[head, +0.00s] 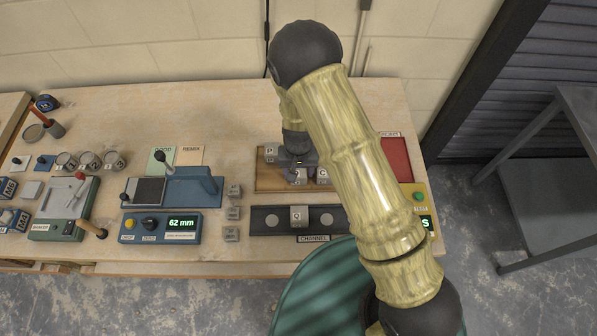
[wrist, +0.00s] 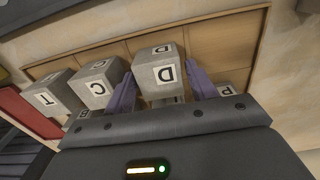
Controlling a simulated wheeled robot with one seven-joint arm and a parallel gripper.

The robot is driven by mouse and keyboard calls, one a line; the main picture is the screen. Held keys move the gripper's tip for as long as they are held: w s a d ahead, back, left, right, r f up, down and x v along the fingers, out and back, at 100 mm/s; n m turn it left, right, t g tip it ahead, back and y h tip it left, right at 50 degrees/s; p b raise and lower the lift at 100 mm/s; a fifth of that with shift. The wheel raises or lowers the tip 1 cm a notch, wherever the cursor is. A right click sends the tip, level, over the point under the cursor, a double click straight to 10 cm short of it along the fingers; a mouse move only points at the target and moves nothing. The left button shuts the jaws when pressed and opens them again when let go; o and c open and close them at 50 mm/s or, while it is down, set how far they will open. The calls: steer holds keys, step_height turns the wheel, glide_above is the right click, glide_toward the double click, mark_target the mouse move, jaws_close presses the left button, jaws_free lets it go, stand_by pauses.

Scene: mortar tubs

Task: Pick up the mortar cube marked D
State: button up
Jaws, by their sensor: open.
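The mortar cube marked D (wrist: 160,73) is grey with a white label on its top and another on its side. It sits in a shallow wooden tray (wrist: 217,45), which also shows in the head view (head: 266,184). My gripper (wrist: 160,88) is open, with one purple finger on each side of cube D. Whether either finger touches it I cannot tell. In the head view my gripper (head: 297,160) is low over the tray, partly hiding the cubes there.
Cubes marked C (wrist: 95,83), I (wrist: 52,95) and P (wrist: 228,91) stand close by in the tray. A red reject tray (head: 396,160) lies to the right. In front is a dark channel (head: 268,221) with a cube (head: 299,216) in it. Several cubes stand left of it.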

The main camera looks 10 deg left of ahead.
mark_target(299, 171)
steer(key=shift+f, duration=0.8)
steer(key=c, duration=0.9)
steer(key=shift+w+r, duration=0.1)
steer(key=shift+r, duration=0.3)
step_height(299, 171, up, 9)
steer(key=shift+r+b, duration=0.15)
steer(key=shift+b, duration=0.85)
